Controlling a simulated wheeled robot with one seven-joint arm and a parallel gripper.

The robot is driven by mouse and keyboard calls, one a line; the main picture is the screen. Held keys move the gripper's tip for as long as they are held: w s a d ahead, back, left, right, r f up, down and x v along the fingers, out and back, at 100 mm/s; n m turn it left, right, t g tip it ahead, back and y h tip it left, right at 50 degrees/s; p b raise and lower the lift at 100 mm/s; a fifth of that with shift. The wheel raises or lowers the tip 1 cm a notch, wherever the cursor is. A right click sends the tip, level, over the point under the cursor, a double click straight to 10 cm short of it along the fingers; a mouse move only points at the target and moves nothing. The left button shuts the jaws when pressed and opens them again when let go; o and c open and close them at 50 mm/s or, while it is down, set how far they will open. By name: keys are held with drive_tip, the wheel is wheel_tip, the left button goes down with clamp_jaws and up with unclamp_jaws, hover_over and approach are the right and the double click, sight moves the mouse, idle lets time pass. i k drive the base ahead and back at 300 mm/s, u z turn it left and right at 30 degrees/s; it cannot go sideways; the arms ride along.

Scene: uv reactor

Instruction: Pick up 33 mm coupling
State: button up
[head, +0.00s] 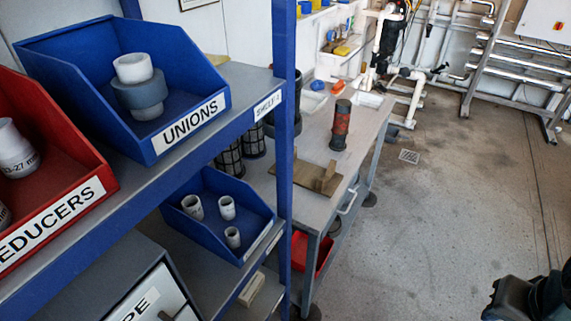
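Three short pale grey pipe pieces that look like couplings are in a blue bin (252,246) on the lower shelf. One stands at the back left (193,206), one at the back right (227,207), and one at the front (232,237). The bin's label cannot be read, and no size marks show on the pieces, so I cannot tell which is 33 mm. A dark part of my arm shows in the bottom right corner, far from the bin. My gripper's fingers are not seen.
A blue UNIONS bin (215,75) and a red REDUCERS bin (85,165) stand on the upper shelf. A blue post (285,150) rises beside the lower bin. A grey workbench (310,205) holds a red-black cylinder (341,125). The floor (440,220) to the right is open.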

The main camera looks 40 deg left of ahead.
sight(191, 205)
drive_tip(key=i, duration=1.5)
drive_tip(key=u, duration=3.7)
